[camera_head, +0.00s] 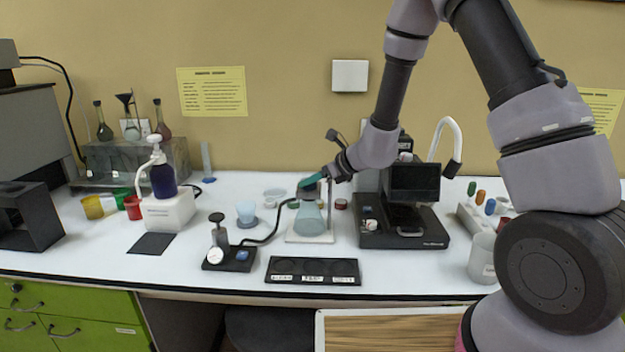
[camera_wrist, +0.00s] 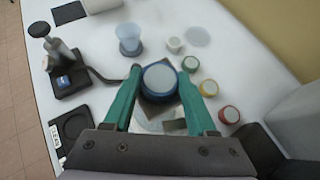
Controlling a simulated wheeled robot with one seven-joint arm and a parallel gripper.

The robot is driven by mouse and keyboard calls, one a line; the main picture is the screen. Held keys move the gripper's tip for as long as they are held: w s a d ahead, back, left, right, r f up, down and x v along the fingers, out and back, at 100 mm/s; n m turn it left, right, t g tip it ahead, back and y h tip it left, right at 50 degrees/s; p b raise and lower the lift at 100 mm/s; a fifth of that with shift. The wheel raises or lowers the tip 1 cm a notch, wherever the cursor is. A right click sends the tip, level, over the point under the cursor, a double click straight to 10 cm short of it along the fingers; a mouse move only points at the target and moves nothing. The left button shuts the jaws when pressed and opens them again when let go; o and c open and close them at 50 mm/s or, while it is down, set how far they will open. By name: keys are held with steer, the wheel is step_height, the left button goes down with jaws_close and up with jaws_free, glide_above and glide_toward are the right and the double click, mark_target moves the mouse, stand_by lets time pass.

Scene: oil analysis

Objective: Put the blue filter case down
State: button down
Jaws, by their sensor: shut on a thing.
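The blue filter case (camera_wrist: 160,80) is a round blue piece with a pale grey top, between the two teal fingers of my gripper (camera_wrist: 160,75). The fingers are shut on its sides. In the head view my gripper (camera_head: 311,182) is just above a clear conical flask (camera_head: 309,219) that stands on a white base (camera_head: 297,238). The case is dark and small there, at the flask's top. I cannot tell whether it touches the flask. A black tray with three round labelled places (camera_head: 312,270) lies in front of the flask.
A hand pump (camera_head: 219,240) on a black base stands left, with a black hose to the flask. Green (camera_wrist: 190,63), yellow (camera_wrist: 208,88) and red (camera_wrist: 229,114) round cases lie beside my gripper. A black instrument (camera_head: 408,220) stands right. A pale blue cup (camera_head: 246,211) stands left.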

steer(key=shift+c, duration=1)
jaws_free()
steer(key=shift+f, duration=0.1)
steer(key=shift+r, duration=0.2)
steer(key=s+d+r+n+g, duration=0.1)
steer(key=s+d+r+n, duration=0.5)
steer(key=s+r, duration=0.3)
steer(key=s+d+r+n+g, duration=0.1)
steer(key=s+d+r+n, duration=0.5)
steer(key=r, duration=0.6)
steer(key=s+d+r+n+t+h, duration=0.1)
steer(key=s+d+r+n+h, duration=0.2)
steer(key=s+d, duration=0.3)
steer(key=s+d+r+n+t+h, duration=0.1)
steer(key=s+d+r+n+h, duration=0.2)
steer(key=s+d+n+h, duration=0.1)
steer(key=s+d+n, duration=0.1)
steer(key=d+n, duration=0.1)
steer(key=d, duration=0.1)
steer(key=shift+s+d+t, duration=0.3)
steer(key=shift+s+d, duration=0.05)
